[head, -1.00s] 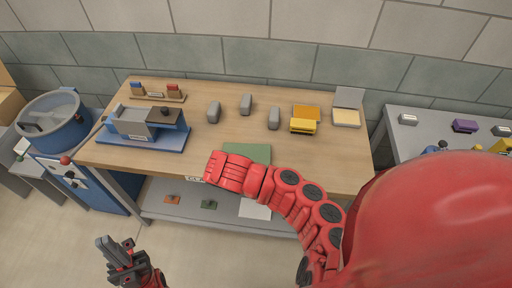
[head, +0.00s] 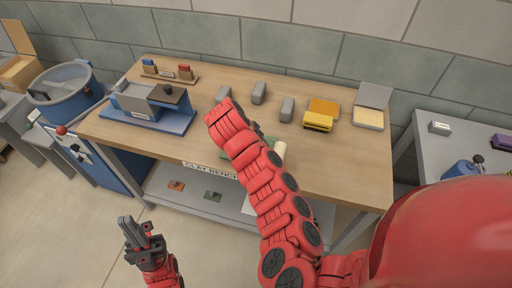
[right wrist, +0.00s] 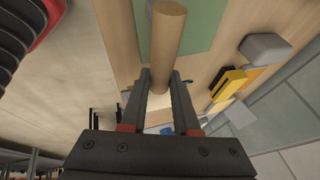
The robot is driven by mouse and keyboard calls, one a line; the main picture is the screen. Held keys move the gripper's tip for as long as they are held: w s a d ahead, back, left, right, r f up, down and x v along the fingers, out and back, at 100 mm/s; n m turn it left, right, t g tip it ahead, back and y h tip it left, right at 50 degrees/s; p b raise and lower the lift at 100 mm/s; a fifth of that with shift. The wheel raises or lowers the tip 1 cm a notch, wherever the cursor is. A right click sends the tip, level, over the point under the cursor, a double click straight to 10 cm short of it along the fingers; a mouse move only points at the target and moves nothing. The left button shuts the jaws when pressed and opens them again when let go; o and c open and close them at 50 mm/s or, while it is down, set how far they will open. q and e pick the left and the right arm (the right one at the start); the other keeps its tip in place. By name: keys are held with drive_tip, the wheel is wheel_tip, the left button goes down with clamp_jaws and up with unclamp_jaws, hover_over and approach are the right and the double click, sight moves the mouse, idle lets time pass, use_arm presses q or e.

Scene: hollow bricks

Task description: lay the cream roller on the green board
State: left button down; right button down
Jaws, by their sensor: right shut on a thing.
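The cream roller (right wrist: 166,45) is a plain cylinder between the fingers of my right gripper (right wrist: 160,92), which is shut on it in the right wrist view. In the head view, the end of the roller (head: 280,151) shows just right of my right arm, which hides the right gripper. The green board (head: 232,153) lies at the bench's front, partly covered by that arm. It also shows beside the roller in the right wrist view (right wrist: 200,22). I cannot tell whether they touch. My left gripper (head: 136,226) is open and empty, low in front of the bench.
A blue drum (head: 67,92) stands at left and a grey table (head: 430,155) at right. The bench's front right is clear.

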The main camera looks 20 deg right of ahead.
drive_tip(key=w+b, duration=0.1)
drive_tip(key=w, duration=0.1)
drive_tip(key=w+b, duration=0.1)
drive_tip(key=shift+w+a+f+b, duration=0.1)
drive_tip(key=shift+w+a+b, duration=0.2)
drive_tip(key=shift+w+b, duration=0.1)
drive_tip(key=shift+w, duration=1)
drive_tip(key=shift+w+p, duration=0.15)
drive_tip(key=shift+p, duration=0.3)
wheel_tip(320, 180, down, 2)
drive_tip(key=shift+f+p, duration=0.25)
drive_tip(key=shift+p, duration=0.5)
drive_tip(key=shift+f, duration=0.45)
drive_tip(key=shift+f, duration=0.15)
drive_tip(key=c, duration=0.7)
unclamp_jaws()
